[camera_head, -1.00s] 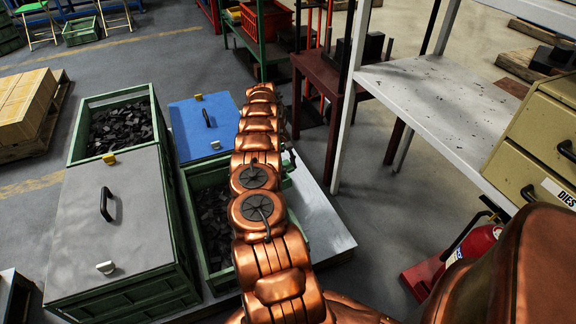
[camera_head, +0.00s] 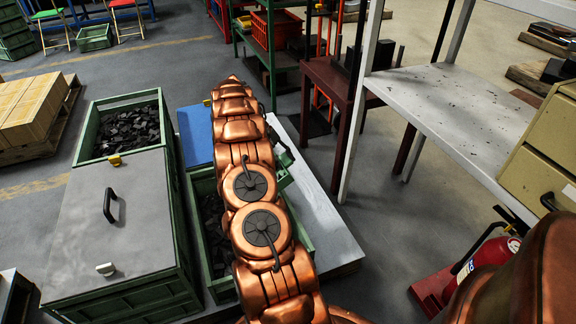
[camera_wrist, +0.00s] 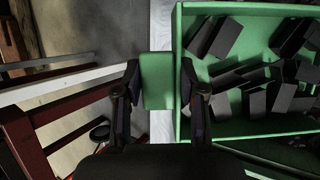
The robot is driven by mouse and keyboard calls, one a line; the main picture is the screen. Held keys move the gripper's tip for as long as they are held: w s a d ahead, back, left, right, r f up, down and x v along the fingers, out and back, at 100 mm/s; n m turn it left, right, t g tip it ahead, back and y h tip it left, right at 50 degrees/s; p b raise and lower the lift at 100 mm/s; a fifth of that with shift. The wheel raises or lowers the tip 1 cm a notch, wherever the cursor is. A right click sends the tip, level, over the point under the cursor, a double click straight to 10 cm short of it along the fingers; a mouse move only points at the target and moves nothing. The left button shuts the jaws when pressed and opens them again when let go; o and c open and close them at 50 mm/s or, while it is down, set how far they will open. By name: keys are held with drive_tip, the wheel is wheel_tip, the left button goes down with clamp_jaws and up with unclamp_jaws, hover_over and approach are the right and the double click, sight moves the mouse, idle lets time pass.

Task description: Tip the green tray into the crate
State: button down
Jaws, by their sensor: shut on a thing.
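The green tray (camera_wrist: 182,112) holds several loose dark stamped parts (camera_wrist: 270,85) and lies at the right of the wrist view. My gripper (camera_wrist: 158,72) is shut on the green tab (camera_wrist: 155,80) at its left side. A clear tilt of the tray does not show. In the head view my arm hides the gripper and most of the tray. Open green crates with dark parts stand at the back left (camera_head: 78,140) and partly under my arm (camera_head: 222,290); which one the task means I cannot tell.
A grey-lidded green crate (camera_head: 140,215) stands front left, and a blue lid (camera_head: 195,135) lies behind my arm. A white-topped table (camera_head: 450,105), a beige drawer cabinet (camera_head: 540,160) and a red extinguisher (camera_head: 490,255) stand right. Grey floor shows between.

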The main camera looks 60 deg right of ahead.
drive_tip(key=shift+g+h, duration=0.7)
drive_tip(key=shift+h, duration=0.1)
drive_tip(key=a+r, duration=0.1)
drive_tip(key=w+a+r+b, duration=0.1)
drive_tip(key=r, duration=0.1)
drive_tip(key=shift+w+a, duration=0.15)
drive_tip(key=shift+w, duration=0.15)
drive_tip(key=shift+m+g+h, duration=0.5)
drive_tip(key=shift+g+h, duration=0.2)
drive_tip(key=shift+h, duration=0.1)
drive_tip(key=shift+w+a+r+b, duration=0.45)
drive_tip(key=shift+a+r+b, duration=0.15)
drive_tip(key=shift+a, duration=0.15)
drive_tip(key=shift+w+a+r+b, duration=0.45)
drive_tip(key=shift+a+r, duration=0.1)
drive_tip(key=shift+a, duration=0.2)
drive_tip(key=s+d+f+t+y+p, duration=0.1)
drive_tip(key=d+p, duration=0.1)
drive_tip(key=p, duration=0.1)
drive_tip(key=s+d+f+t+y+p, duration=0.1)
drive_tip(key=f+p, duration=0.1)
drive_tip(key=s+d+f+n+t+y+p, duration=0.1)
drive_tip(key=s+d+f+p, duration=0.1)
drive_tip(key=p, duration=0.1)
drive_tip(key=shift+d+f+y+p, duration=0.25)
drive_tip(key=shift+d+y+p, duration=0.05)
drive_tip(key=shift+s+d+f, duration=0.15)
drive_tip(key=shift+d+f, duration=0.15)
drive_tip(key=shift+f, duration=0.15)
